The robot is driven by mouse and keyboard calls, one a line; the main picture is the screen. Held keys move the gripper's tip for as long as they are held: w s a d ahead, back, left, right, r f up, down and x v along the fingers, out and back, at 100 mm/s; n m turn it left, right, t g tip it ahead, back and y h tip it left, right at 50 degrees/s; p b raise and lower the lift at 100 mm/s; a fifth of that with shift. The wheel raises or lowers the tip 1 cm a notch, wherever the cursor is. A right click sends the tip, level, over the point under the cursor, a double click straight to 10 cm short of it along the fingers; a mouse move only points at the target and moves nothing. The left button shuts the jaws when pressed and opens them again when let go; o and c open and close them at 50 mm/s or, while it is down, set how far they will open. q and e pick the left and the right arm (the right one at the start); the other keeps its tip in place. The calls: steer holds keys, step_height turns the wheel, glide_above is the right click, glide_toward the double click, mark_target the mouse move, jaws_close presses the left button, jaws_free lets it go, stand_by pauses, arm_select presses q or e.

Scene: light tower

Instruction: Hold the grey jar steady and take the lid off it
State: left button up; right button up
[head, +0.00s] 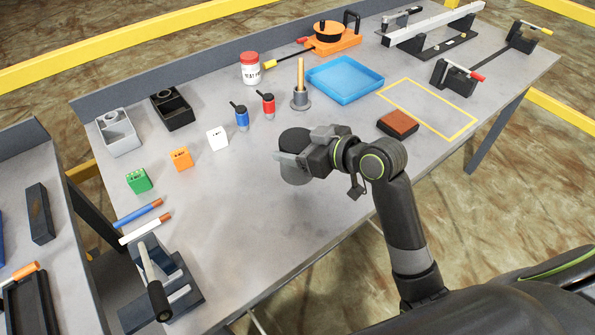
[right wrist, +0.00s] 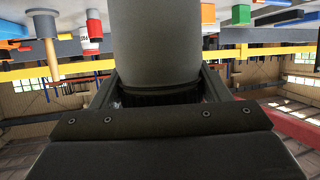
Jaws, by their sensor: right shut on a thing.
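The grey jar (head: 296,174) is upright near the front middle of the table, with its round black lid (head: 295,140) on top. My right gripper (head: 290,158) comes in from the right and is shut on the jar's upper body, just below the lid. In the right wrist view, which is upside down, the jar's grey body (right wrist: 155,40) runs between my right fingers (right wrist: 160,85). The dark lid edge (right wrist: 160,98) shows close to the palm. My left gripper is out of view.
A brown block (head: 398,123) lies right of the jar.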

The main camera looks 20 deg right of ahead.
steer(key=shift+f, duration=2.85)
steer(key=shift+f, duration=0.2)
steer(key=o, duration=1.9)
steer(key=shift+c, duration=0.2)
steer(key=shift+r, duration=0.15)
steer(key=shift+s+r, duration=0.1)
steer(key=v, duration=1.1)
steer(key=shift+s+d+r+b, duration=0.2)
steer(key=shift+s+d+b, duration=0.05)
steer(key=shift+b, duration=0.05)
